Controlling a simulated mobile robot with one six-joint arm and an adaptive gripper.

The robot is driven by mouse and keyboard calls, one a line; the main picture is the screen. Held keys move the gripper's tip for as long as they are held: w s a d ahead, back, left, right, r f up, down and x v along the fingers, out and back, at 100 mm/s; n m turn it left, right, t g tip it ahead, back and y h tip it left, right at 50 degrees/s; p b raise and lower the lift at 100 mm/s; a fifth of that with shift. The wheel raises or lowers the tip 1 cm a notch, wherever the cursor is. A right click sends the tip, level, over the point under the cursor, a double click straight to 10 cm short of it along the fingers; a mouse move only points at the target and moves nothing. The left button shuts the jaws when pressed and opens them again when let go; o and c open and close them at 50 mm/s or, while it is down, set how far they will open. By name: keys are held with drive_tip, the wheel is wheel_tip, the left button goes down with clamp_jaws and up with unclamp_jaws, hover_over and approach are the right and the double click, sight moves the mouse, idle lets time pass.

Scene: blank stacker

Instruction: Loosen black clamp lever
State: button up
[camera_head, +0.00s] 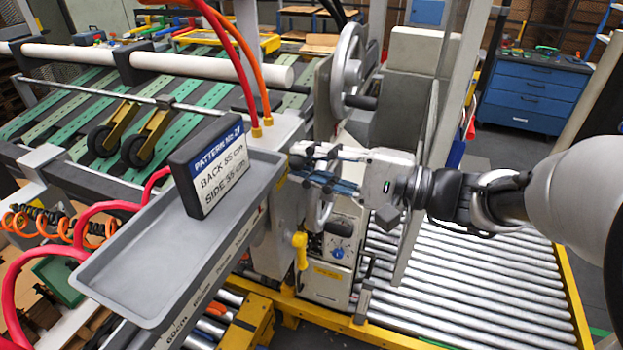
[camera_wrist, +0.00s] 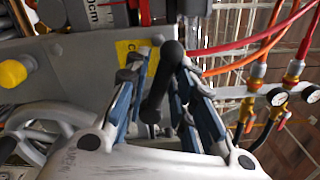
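The black clamp lever (camera_wrist: 160,88) shows in the wrist view as a dark rounded handle, standing at a slant in front of a grey panel. My gripper (camera_wrist: 165,75) has its two blue-padded fingers apart, one on each side of the lever. A gap shows between the lever and the left finger; whether the right finger touches it I cannot tell. In the head view my gripper (camera_head: 308,164) reaches in from the right, its fingers pointing left at the grey machine side beside the tray. There the lever is mostly hidden by the fingers.
A grey tray (camera_head: 150,262) with a dark pattern sign (camera_head: 210,165) stands left of my gripper. A yellow handle (camera_head: 300,250) hangs below it. A handwheel (camera_head: 348,75) is above. Red and orange hoses (camera_wrist: 262,45) and gauges (camera_wrist: 277,97) lie right in the wrist view.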

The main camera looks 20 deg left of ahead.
drive_tip(key=shift+s+f+n+b, duration=0.1)
drive_tip(key=shift+f+n+b, duration=0.35)
drive_tip(key=shift+b, duration=0.75)
drive_tip(key=shift+f+n+b, duration=0.1)
drive_tip(key=shift+n+b, duration=0.55)
drive_tip(key=shift+b, duration=0.5)
drive_tip(key=d, duration=0.9)
drive_tip(key=shift+s, duration=0.35)
drive_tip(key=shift+r, duration=0.1)
drive_tip(key=s+d+f+g+h, duration=0.1)
drive_tip(key=s+d+f+h, duration=0.1)
drive_tip(key=s+f+h, duration=0.8)
drive_tip(key=s+d+f+n+t+h, duration=0.1)
drive_tip(key=s+d+f+t+h, duration=0.1)
drive_tip(key=d, duration=0.6)
drive_tip(key=s+d+f+n+t+h, duration=0.1)
drive_tip(key=s+d+f+h, duration=0.3)
drive_tip(key=d, duration=0.4)
drive_tip(key=shift+s+d+f+t+h+b, duration=0.15)
drive_tip(key=shift+s+f+t+h+b, duration=0.35)
drive_tip(key=shift+t+h, duration=0.4)
